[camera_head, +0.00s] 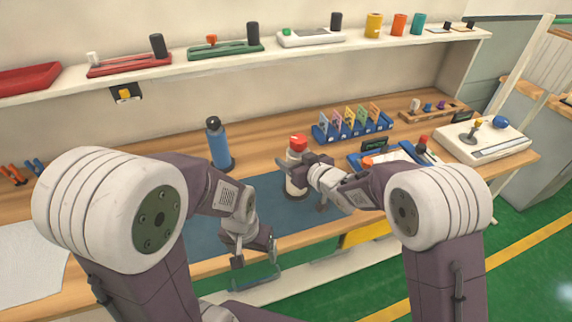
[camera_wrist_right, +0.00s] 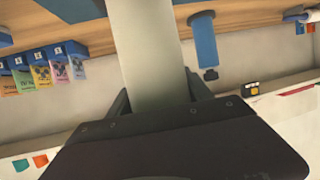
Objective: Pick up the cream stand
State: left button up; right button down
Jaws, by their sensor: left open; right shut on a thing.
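The cream stand (camera_head: 294,184) is an upright pale cylinder with a red top, over the dark blue mat (camera_head: 205,243) in the head view. My right gripper (camera_head: 306,170) is shut around it from the right side. In the right wrist view the pale cylinder (camera_wrist_right: 155,60) runs between the two fingers (camera_wrist_right: 160,98). I cannot tell whether its base touches the mat. My left gripper (camera_head: 255,251) is open and empty, low over the front edge of the bench, apart from the stand.
A blue bottle (camera_head: 219,146) stands left of the stand. A blue rack with coloured cards (camera_head: 352,127) is behind right, and a blue tray (camera_head: 362,158) lies to the right. A white joystick box (camera_head: 486,143) sits at the bench's right end. A shelf (camera_head: 215,61) runs above.

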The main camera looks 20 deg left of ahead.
jog(key=w+d+r+p, duration=0.1)
jog(key=d+r+p, duration=0.1)
jog(key=d+r, duration=0.4)
jog(key=d, duration=0.3)
jog(key=shift+w+d, duration=0.3)
jog(key=shift+w, duration=0.05)
jog(key=shift+f, duration=0.1)
